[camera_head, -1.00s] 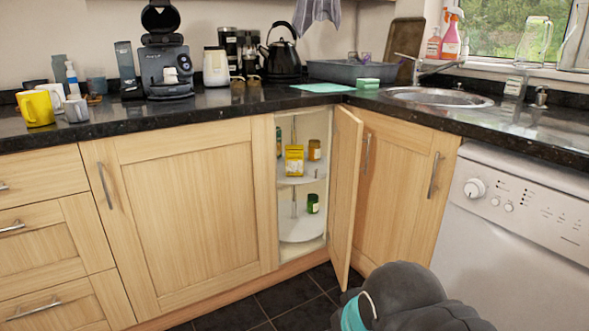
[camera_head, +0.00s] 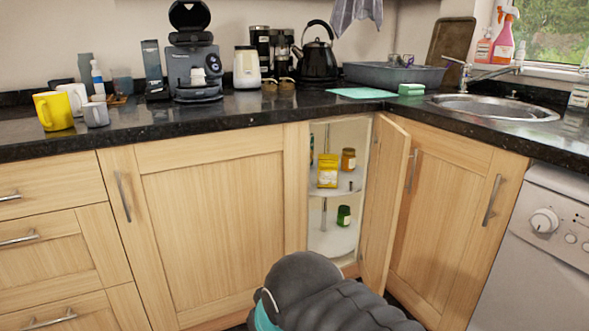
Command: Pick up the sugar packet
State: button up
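A yellow packet (camera_head: 327,170), which looks like the sugar packet, stands upright on the upper round shelf (camera_head: 345,188) inside the open corner cupboard. An amber jar (camera_head: 348,160) stands just right of it on the same shelf. A green jar (camera_head: 344,215) stands on the lower shelf (camera_head: 325,240). The cupboard door (camera_head: 385,205) is swung open to the right of the opening. A dark grey part of my arm shows at the bottom middle, below and in front of the opening. My gripper's fingers are not in view.
The granite worktop (camera_head: 230,108) runs above the cupboards, with a coffee machine (camera_head: 193,68), kettle (camera_head: 316,55), mugs and a sink (camera_head: 495,107) on it. A dishwasher (camera_head: 540,250) stands at the right. The open door bounds the opening's right side.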

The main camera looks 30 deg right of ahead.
aim_at(328, 164)
jog(key=z, duration=0.2)
jog(key=i, duration=0.9)
jog(key=z, duration=0.6)
